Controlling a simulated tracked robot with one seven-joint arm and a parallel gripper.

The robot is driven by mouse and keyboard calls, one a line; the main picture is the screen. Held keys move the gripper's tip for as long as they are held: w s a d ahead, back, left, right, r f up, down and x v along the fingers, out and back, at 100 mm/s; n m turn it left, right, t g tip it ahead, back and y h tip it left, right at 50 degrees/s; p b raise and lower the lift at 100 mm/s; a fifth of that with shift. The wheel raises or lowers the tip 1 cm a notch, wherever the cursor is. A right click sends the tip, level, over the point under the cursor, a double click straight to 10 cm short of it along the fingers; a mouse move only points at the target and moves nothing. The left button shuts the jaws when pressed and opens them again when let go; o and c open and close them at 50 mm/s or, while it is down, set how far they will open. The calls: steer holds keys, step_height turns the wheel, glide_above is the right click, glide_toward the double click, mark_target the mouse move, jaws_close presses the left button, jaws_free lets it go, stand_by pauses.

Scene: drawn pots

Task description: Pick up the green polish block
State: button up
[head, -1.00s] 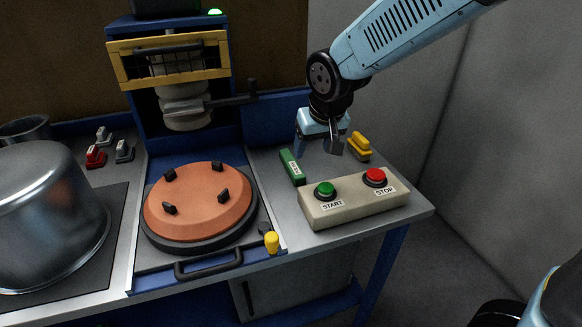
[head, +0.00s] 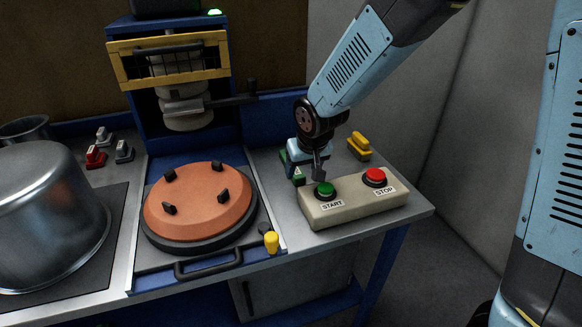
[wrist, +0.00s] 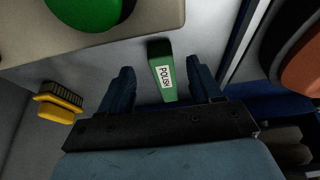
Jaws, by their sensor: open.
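The green polish block (wrist: 164,73), with a white label reading POLISH, lies on the grey worktop behind the button box. In the wrist view it sits between the two blue fingers of my open gripper (wrist: 164,85), with a gap on each side. In the head view my gripper (head: 304,173) is over the block, and only small parts of the green block (head: 299,179) show around it. The height between fingers and block cannot be told for sure.
A button box (head: 352,206) with green START and red STOP buttons stands close in front of my gripper. A yellow brush (head: 359,147) lies to the right. A copper-coloured disc (head: 200,203) on a turntable and a large metal pot (head: 45,215) are at left.

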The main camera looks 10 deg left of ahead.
mark_target(299, 176)
steer(key=shift+x, duration=2.35)
steer(key=shift+w+a+r, duration=0.1)
steer(key=shift+c, duration=0.4)
jaws_close()
